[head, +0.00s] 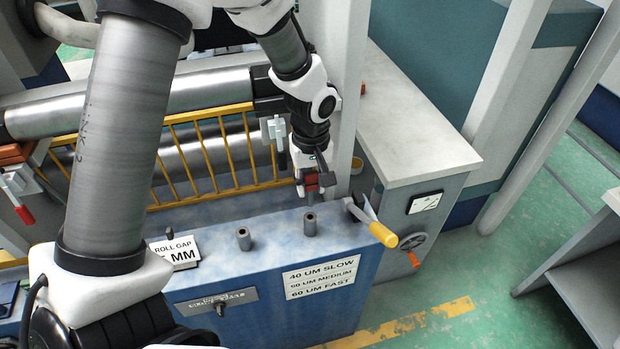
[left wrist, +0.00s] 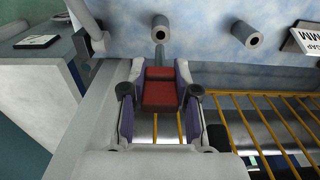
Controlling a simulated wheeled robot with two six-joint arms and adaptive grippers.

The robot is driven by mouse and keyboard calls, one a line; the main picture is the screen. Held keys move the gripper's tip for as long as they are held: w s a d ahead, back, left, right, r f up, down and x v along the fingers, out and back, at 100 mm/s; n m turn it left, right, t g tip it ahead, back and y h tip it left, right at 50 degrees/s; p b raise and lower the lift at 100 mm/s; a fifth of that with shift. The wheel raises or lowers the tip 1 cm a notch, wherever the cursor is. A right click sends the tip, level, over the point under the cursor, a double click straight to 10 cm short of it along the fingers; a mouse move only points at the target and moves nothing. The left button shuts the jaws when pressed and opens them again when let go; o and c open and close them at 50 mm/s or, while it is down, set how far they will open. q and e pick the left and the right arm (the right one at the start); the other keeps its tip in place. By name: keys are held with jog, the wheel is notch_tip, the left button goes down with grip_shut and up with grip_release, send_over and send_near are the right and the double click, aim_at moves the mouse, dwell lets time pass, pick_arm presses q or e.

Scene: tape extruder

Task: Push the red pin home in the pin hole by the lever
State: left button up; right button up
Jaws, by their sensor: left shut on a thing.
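My left gripper (head: 314,187) is shut on the red pin (head: 310,181), behind and above the blue console. In the left wrist view, my left gripper (left wrist: 158,95) has a finger on each side of the pin's red block (left wrist: 160,90). The lever (head: 378,229) has a yellow handle. My right gripper is not in view.
A second hollow post (head: 244,239) stands to the left, near the roll gap sign (head: 175,250). A yellow guard rail (head: 215,155) and rollers lie behind the console. A grey pillar (head: 345,100) and a pale-topped cabinet (head: 415,130) stand close right of my gripper.

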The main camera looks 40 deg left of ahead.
aim_at(310, 205)
pick_arm(q)
notch_tip(310, 205, down, 2)
jog(key=shift+s+f+b, duration=0.15)
jog(key=shift+b, duration=0.4)
jog(key=shift+w+a+f, duration=0.1)
jog(key=shift+w+f, duration=0.1)
jog(key=shift+f, duration=0.25)
jog(key=shift+r, duration=0.1)
jog(key=shift+s, duration=0.15)
jog(key=shift+p, duration=0.3)
dwell(0.4)
jog(key=shift+f+b, duration=2.55)
jog(key=shift+f, duration=1)
jog(key=o, duration=1.1)
jog(key=shift+r, duration=0.15)
